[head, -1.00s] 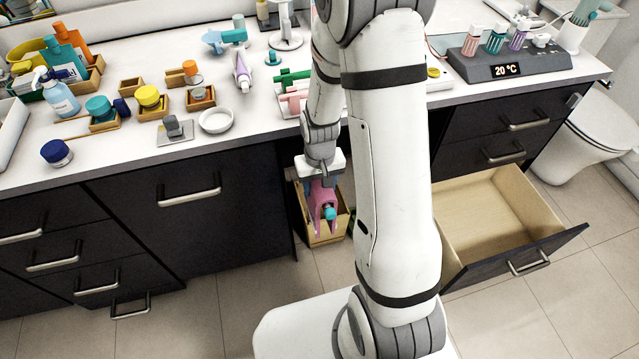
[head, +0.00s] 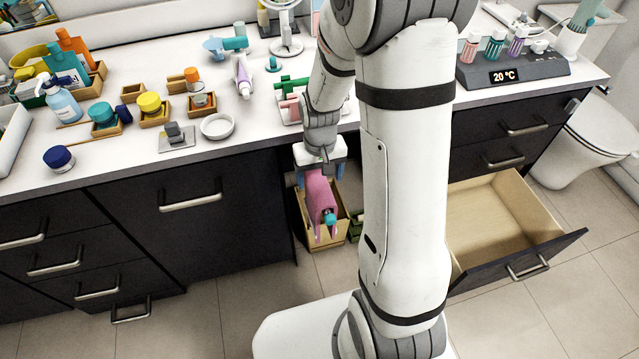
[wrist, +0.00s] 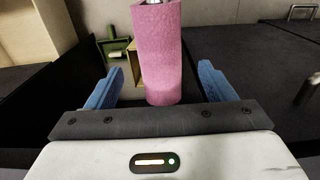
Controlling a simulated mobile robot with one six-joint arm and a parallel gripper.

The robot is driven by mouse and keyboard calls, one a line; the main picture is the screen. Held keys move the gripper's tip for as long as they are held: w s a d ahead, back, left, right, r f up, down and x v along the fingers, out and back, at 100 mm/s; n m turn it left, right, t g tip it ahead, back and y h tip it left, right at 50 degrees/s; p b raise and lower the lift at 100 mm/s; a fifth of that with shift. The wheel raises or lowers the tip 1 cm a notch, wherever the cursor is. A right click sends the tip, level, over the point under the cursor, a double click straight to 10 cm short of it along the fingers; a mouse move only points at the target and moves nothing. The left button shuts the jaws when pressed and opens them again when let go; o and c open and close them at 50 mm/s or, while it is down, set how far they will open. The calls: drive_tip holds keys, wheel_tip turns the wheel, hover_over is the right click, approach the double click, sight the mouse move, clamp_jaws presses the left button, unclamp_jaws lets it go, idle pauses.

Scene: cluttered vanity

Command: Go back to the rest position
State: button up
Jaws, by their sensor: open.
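My gripper (head: 319,176) is open, just below the counter's front edge. Its two blue fingers stand apart on either side of a pink object (head: 318,190) with a teal part at its lower end. In the wrist view my gripper (wrist: 160,72) shows a gap between each finger and the pink object (wrist: 163,55). The pink object sits in a wooden box (head: 333,237) on the floor in the gap under the counter. Part of the box is hidden behind the pink object.
A drawer (head: 490,225) stands pulled out at the right, empty. The counter (head: 250,130) above is crowded with bottles, jars and small trays. A green item (wrist: 118,47) lies beside the box. A toilet (head: 590,140) stands at the far right.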

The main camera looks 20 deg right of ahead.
drive_tip(key=shift+r, duration=0.85)
drive_tip(key=shift+r, duration=0.15)
drive_tip(key=s+r+t+p, duration=0.1)
drive_tip(key=s+r+p, duration=0.1)
drive_tip(key=s+r, duration=0.5)
drive_tip(key=s+r+t+p, duration=0.1)
drive_tip(key=s+r+p, duration=0.2)
drive_tip(key=s+r, duration=0.4)
wheel_tip(320, 180, up, 8)
drive_tip(key=shift+a+r+t+p, duration=0.1)
drive_tip(key=shift+a+t+p, duration=0.2)
drive_tip(key=shift+p, duration=0.05)
drive_tip(key=shift+c, duration=0.3)
